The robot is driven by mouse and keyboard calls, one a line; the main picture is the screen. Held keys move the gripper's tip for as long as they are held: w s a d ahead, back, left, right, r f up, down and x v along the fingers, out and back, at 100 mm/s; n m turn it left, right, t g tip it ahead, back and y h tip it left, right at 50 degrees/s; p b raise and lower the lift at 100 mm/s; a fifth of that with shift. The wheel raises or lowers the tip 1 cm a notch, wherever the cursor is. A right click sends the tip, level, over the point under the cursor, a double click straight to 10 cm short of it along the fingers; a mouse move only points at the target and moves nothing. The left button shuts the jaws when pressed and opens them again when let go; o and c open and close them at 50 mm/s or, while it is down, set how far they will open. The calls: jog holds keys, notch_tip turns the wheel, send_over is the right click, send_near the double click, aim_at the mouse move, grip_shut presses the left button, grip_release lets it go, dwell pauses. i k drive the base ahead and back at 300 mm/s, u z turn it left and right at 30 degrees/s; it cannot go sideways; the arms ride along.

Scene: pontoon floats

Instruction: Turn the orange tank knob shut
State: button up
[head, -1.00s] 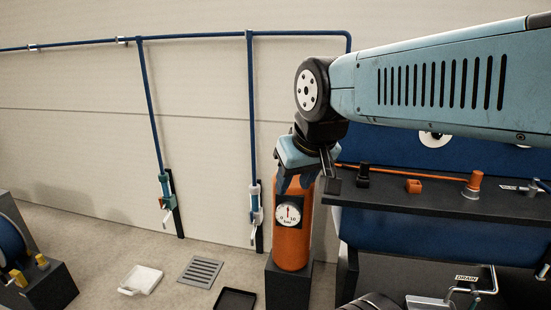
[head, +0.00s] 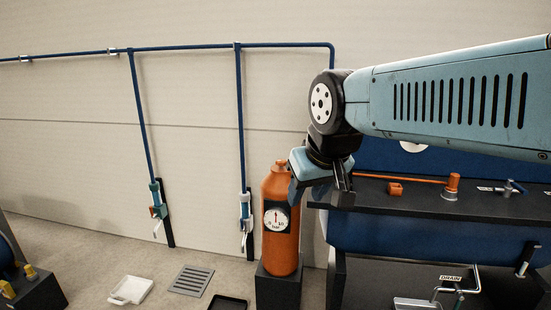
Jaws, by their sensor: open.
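The orange tank (head: 280,245) stands upright on a dark block (head: 277,287) by the wall, with a round white gauge (head: 276,219) on its front. An orange top piece (head: 283,166), which may be its knob, shows at its upper end; its turn position cannot be made out. My gripper (head: 318,194) points down, open and empty, at the right of the tank's upper part. Its left finger overlaps the tank's right shoulder in the picture; I cannot tell whether they touch.
A dark shelf (head: 430,202) with an orange block (head: 394,189) and an orange post (head: 452,185) lies to the right, above a blue vessel (head: 420,232). Blue pipes (head: 143,110) with valves run along the wall. A white tray (head: 131,290) and a grate (head: 191,280) lie on the floor.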

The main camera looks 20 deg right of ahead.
aim_at(281, 163)
jog(key=i, duration=0.85)
jog(key=u, duration=0.05)
